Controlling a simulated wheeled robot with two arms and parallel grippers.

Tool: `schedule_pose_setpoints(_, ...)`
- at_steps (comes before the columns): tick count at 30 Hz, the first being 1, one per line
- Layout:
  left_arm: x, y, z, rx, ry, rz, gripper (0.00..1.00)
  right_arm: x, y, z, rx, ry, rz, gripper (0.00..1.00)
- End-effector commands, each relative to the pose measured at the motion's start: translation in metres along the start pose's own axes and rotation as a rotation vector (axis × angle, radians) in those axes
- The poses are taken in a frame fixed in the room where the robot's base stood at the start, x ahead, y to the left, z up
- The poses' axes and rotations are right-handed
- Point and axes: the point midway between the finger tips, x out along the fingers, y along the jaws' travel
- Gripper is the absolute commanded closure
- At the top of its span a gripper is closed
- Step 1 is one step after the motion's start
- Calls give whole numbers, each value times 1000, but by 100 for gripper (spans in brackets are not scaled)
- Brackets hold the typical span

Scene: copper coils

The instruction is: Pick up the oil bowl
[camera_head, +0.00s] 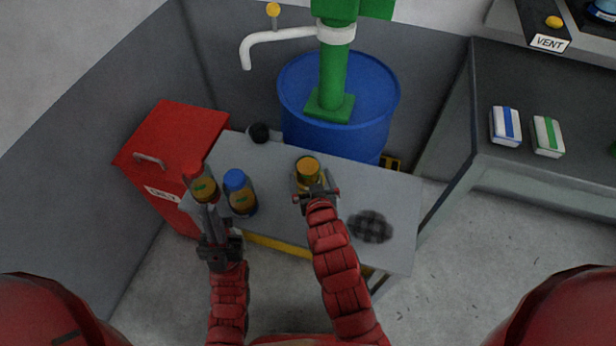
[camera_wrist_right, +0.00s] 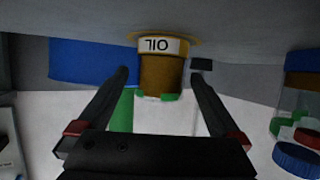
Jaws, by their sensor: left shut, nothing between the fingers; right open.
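The oil bowl (camera_head: 308,168), a small amber container, stands on the grey table in the head view. In the right wrist view it (camera_wrist_right: 161,70) appears upside down with a white band reading OIL. My right gripper (camera_head: 313,188) is open at the near side of it. In the right wrist view the two fingers point toward the bowl, one on each side, with gaps visible. My left gripper (camera_head: 209,212) is shut and empty, in front of the red-capped bottle. Its fingers overlap the lower part of that bottle in the picture.
A red-capped bottle (camera_head: 203,187) and a blue-capped bottle (camera_head: 239,193) stand at the table's left. A dark checked cloth or pad (camera_head: 371,227) lies right of the bowl. A blue barrel (camera_head: 345,105) stands behind the table, and a red bin (camera_head: 180,137) to the left.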

Motion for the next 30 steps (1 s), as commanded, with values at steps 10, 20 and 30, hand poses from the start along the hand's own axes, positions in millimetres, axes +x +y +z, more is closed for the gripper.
schedule_pose_setpoints(10,1,0,0,0,0,0,100,34,-1,-14,-1,0,2,0)
schedule_pose_setpoints(20,1,0,0,0,0,0,100,53,-1,-11,1,-1,0,0)
schedule_pose_setpoints(30,1,0,0,0,0,0,100,53,-1,-11,0,-1,0,52)
